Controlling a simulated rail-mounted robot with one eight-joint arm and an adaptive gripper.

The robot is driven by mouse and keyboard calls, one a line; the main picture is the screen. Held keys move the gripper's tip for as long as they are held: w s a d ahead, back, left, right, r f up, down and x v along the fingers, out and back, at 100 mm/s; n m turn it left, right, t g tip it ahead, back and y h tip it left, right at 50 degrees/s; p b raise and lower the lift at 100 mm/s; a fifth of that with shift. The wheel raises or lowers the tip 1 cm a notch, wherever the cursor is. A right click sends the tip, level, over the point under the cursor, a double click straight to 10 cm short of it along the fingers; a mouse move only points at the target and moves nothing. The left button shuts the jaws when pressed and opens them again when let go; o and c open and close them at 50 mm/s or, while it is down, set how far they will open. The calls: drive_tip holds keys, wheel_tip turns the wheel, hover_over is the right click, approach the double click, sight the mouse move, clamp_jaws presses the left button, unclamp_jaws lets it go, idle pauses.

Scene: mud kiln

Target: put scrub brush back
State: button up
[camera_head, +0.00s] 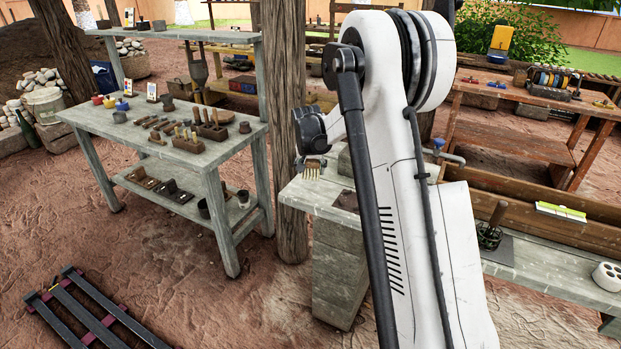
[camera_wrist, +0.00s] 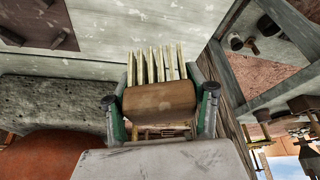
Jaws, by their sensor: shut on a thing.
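The scrub brush (camera_head: 313,171) has a brown wooden block and pale bristles. My gripper (camera_head: 311,159) is shut on it, above the left end of the grey wash bench (camera_head: 305,196). In the wrist view the brush block (camera_wrist: 160,100) sits between the two fingers of my gripper (camera_wrist: 160,97), with the bristles (camera_wrist: 155,66) pointing toward the top of the picture. A dark brown flat patch (camera_head: 345,201) lies on the bench top to the right of the brush, partly hidden by my arm; it seems to show at the wrist view's upper left (camera_wrist: 38,22).
A thick post (camera_head: 288,120) stands close left of the bench. A grey work table (camera_head: 100,122) with tools and small pots is beyond it. Right of my arm, the bench holds a tool holder (camera_head: 490,236), a yellow-green item (camera_head: 560,211) and a white round item (camera_head: 607,276).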

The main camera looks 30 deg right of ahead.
sight(310, 177)
drive_tip(key=shift+f, duration=1.85)
drive_tip(key=shift+f+b, duration=0.2)
drive_tip(key=shift+b, duration=0.15)
drive_tip(key=o, duration=1.3)
drive_tip(key=shift+o, duration=0.2)
drive_tip(key=shift+r, duration=0.1)
